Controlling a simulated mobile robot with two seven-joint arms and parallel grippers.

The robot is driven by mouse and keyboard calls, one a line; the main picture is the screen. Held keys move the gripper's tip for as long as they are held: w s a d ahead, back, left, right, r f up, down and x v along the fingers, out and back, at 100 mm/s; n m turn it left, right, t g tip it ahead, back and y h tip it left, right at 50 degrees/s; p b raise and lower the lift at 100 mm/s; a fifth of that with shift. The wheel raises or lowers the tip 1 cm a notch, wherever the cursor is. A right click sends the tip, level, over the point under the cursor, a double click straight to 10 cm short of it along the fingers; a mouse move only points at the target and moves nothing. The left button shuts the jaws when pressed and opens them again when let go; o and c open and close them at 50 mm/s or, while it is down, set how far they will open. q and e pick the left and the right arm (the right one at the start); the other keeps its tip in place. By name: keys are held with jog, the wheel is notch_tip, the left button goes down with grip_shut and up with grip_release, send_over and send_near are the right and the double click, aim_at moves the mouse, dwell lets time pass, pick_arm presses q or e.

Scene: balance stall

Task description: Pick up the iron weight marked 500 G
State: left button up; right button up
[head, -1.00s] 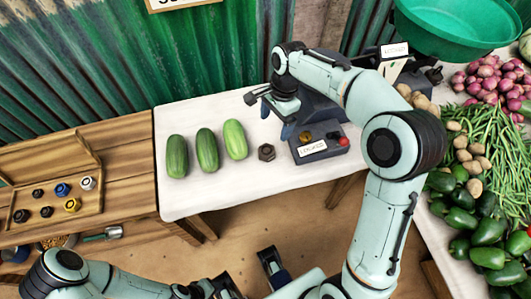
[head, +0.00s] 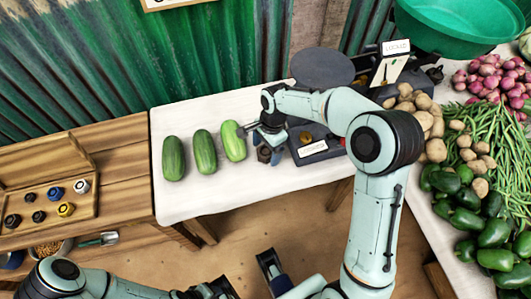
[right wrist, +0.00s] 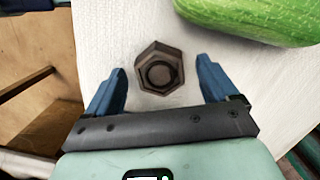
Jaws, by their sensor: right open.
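A dark iron hexagonal weight (head: 264,154) stands on the white-topped table, just right of the cucumbers. In the right wrist view the weight (right wrist: 160,70) shows its round recessed top; no marking is legible. My right gripper (head: 268,147) is over the weight in the head view, partly covering it. In the right wrist view its two blue fingers are apart, with the weight between and slightly beyond their tips; I cannot see contact. Parts of my left arm and gripper (head: 240,280) show at the bottom edge of the head view; its jaw state is unclear.
Three cucumbers (head: 205,152) lie left of the weight. A dark scale (head: 322,68) with a labelled base stands right of it. A wooden tray (head: 88,205) of several smaller weights is at left; vegetables (head: 465,190) fill the right side.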

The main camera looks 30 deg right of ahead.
jog(key=shift+r, duration=0.1)
grip_shut()
jog(key=shift+r, duration=0.1)
